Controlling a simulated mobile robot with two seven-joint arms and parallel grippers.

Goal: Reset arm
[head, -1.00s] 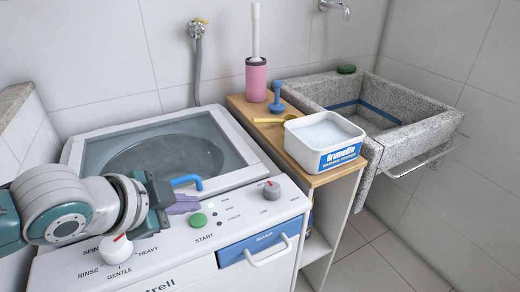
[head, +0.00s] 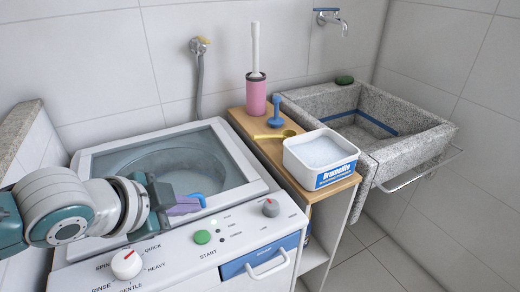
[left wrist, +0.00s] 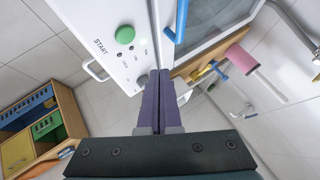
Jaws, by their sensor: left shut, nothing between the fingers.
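My left gripper (head: 186,205) is above the back of the washing machine's control panel, near the blue lid handle (head: 198,198). Its purple fingers are together and empty, and they also show shut in the left wrist view (left wrist: 158,100). The washing machine (head: 262,218) has a closed lid with a glass window (head: 170,165). In the left wrist view the blue handle (left wrist: 181,20) is just beyond the fingertips, apart from them in the picture. My right gripper is in neither view.
A wooden-topped shelf (head: 250,125) beside the machine holds a washing powder box (head: 320,160), a yellow scoop (head: 275,134), a blue plunger-like tool (head: 275,112) and a pink brush holder (head: 256,95). A stone sink (head: 430,138) stands at right. A coloured cabinet (left wrist: 62,110) shows in the left wrist view.

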